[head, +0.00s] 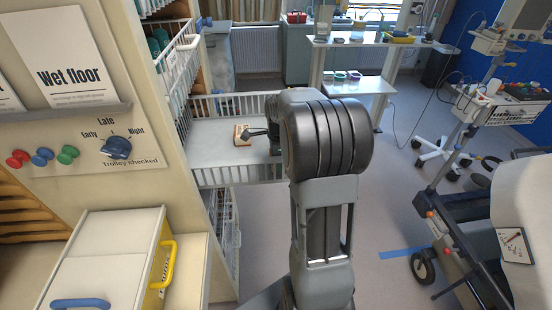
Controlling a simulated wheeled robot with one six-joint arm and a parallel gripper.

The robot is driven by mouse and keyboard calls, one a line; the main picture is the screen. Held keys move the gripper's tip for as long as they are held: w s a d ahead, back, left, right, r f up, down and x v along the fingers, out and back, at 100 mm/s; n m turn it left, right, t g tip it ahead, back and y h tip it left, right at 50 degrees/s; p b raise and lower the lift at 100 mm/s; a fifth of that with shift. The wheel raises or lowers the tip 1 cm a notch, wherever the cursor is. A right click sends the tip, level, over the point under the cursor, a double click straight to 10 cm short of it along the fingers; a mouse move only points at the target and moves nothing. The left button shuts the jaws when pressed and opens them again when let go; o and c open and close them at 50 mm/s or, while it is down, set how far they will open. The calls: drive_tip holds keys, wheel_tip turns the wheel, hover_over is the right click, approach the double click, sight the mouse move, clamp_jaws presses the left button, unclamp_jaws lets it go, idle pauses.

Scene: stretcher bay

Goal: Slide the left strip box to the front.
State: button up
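One small tan box (241,138) with a dark reddish mark sits on the white floor of a pulled-out wire basket (215,175). It looks like a strip box. It is the only one I can see, and my arm hides the right part of the basket. My gripper (249,134) is dark and small in the head view, at the right side of the box. I cannot tell whether it touches the box or whether its fingers are open or shut.
Wire shelving with more baskets (178,55) rises behind at the left. A cream cabinet with a yellow handle (162,265) stands at the front left. The basket floor (212,145) left of the box is bare. A stretcher (520,215) stands at the right.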

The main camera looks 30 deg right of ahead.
idle(0.3)
drive_tip(key=o, duration=0.8)
wheel_tip(320, 180, up, 14)
drive_tip(key=shift+f+b, duration=0.1)
drive_tip(key=shift+b, duration=0.35)
drive_tip(key=s+a+f+n+t, duration=0.1)
drive_tip(key=s+a+f+n, duration=0.1)
drive_tip(key=s+a+n, duration=0.2)
drive_tip(key=s+a+f+n+t, duration=0.2)
drive_tip(key=s+a+n, duration=0.3)
drive_tip(key=n, duration=0.6)
drive_tip(key=s+a+f+n+t, duration=0.1)
drive_tip(key=s+a+f+n, duration=0.2)
drive_tip(key=s+a+n, duration=0.2)
drive_tip(key=shift+a+f+n+t, duration=0.2)
drive_tip(key=shift+a+n+t, duration=0.1)
drive_tip(key=shift+a+n, duration=1.4)
